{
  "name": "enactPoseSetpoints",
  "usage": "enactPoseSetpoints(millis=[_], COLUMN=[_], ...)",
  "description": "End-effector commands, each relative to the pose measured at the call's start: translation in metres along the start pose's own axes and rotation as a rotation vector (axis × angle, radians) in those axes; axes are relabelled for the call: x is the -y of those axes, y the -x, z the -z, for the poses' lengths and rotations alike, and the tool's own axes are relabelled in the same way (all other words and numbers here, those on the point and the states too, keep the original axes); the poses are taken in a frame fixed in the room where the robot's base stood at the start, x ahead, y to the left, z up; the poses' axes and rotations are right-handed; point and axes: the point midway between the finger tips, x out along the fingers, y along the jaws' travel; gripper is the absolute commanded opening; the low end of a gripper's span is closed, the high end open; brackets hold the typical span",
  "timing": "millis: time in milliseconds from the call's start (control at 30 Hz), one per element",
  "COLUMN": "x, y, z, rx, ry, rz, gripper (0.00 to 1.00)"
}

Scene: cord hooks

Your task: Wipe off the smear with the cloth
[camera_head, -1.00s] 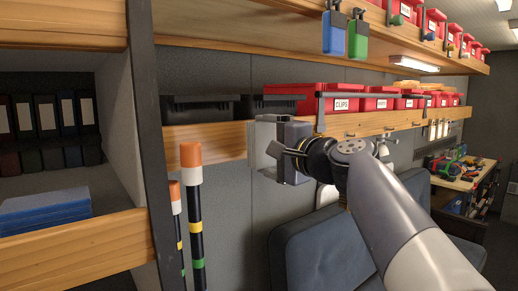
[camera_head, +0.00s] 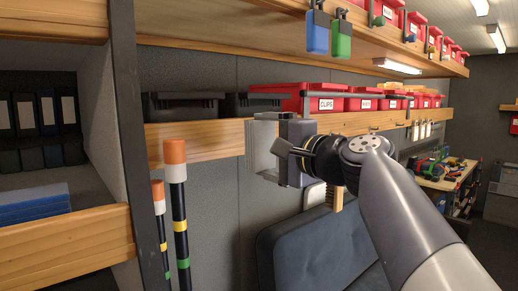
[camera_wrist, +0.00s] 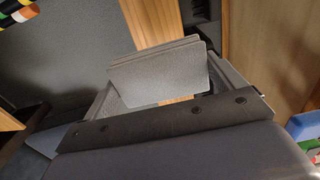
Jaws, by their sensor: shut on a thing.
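My gripper (camera_head: 270,150) is in front of the lower wooden shelf's front edge in the head view. In the wrist view it is shut on a grey, flat, layered piece (camera_wrist: 160,78), which looks like the folded cloth. The cloth stands between the two fingers, its broad face towards the wrist camera. In the head view only a pale grey edge of the cloth (camera_head: 252,143) shows beside the gripper. I cannot tell whether it touches the shelf edge. I cannot make out the smear in either view.
Red bins (camera_head: 327,104) and black trays (camera_head: 183,106) stand on the lower shelf. Blue (camera_head: 317,33) and green (camera_head: 341,40) tags hang from the upper shelf. Striped poles (camera_head: 178,210) stand at left by a dark post (camera_head: 123,130). A dark padded seat (camera_head: 310,245) is below.

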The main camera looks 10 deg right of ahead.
Motion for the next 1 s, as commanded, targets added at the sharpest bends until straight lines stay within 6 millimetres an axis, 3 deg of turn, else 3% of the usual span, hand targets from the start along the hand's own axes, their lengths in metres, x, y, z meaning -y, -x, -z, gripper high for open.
enactPoseSetpoints(millis=[567,1000], x=[0.0,0.001], y=[-0.003,-0.048], z=[0.0,-0.001], rx=[0.001,0.003], ry=[-0.001,-0.001], rz=[-0.001,-0.001], gripper=[0.72,0.72])
